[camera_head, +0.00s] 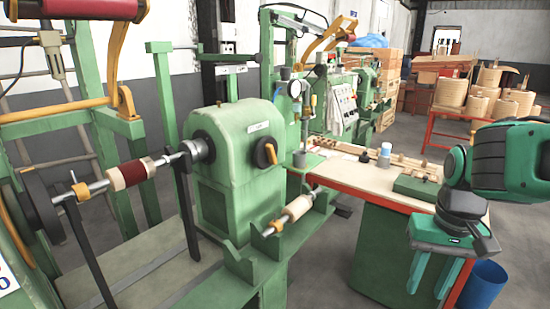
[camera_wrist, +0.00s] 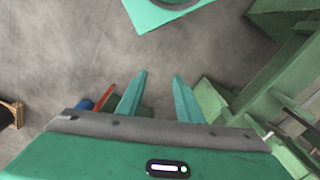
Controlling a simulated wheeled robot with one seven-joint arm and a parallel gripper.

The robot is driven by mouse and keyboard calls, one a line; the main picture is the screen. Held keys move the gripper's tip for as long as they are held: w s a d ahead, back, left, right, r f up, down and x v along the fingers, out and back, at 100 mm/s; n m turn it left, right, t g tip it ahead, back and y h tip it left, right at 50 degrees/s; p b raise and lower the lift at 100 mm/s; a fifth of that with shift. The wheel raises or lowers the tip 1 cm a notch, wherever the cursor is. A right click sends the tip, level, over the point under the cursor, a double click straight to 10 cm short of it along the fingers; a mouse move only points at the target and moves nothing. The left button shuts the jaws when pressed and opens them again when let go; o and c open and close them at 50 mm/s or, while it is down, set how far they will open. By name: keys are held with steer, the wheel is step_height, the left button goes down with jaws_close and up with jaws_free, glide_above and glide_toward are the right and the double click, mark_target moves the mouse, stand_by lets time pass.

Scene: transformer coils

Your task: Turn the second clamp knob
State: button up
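A green coil winding machine (camera_head: 238,170) stands left of centre in the head view. Its spindle carries a red and cream coil (camera_head: 132,172). A small orange clamp knob (camera_head: 81,191) sits on the shaft left of the coil. Another yellow-orange clamp (camera_head: 277,225) sits on a lower rod beside a cream roller (camera_head: 299,208). An orange and black knob (camera_head: 270,153) is on the machine's housing. I cannot tell which is the second clamp knob. My gripper (camera_head: 427,292) is open and empty at the right, apart from them all. Its spread fingers also show in the wrist view (camera_wrist: 161,75).
A red-edged workbench (camera_head: 345,175) with small parts stands between the machine and my arm. A blue bin (camera_head: 483,284) is on the floor at the lower right. Wooden spools (camera_head: 490,95) are at the back right. In the wrist view, green framework (camera_wrist: 265,85) is at the right.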

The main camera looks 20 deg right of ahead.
steer(key=w+f, duration=0.1)
steer(key=w, duration=0.5)
steer(key=m+t+y, duration=1.1)
steer(key=m+t, duration=0.3)
steer(key=m, duration=0.4)
glide_toward(274, 155)
steer(key=x, duration=0.9)
steer(key=shift+c, duration=0.4)
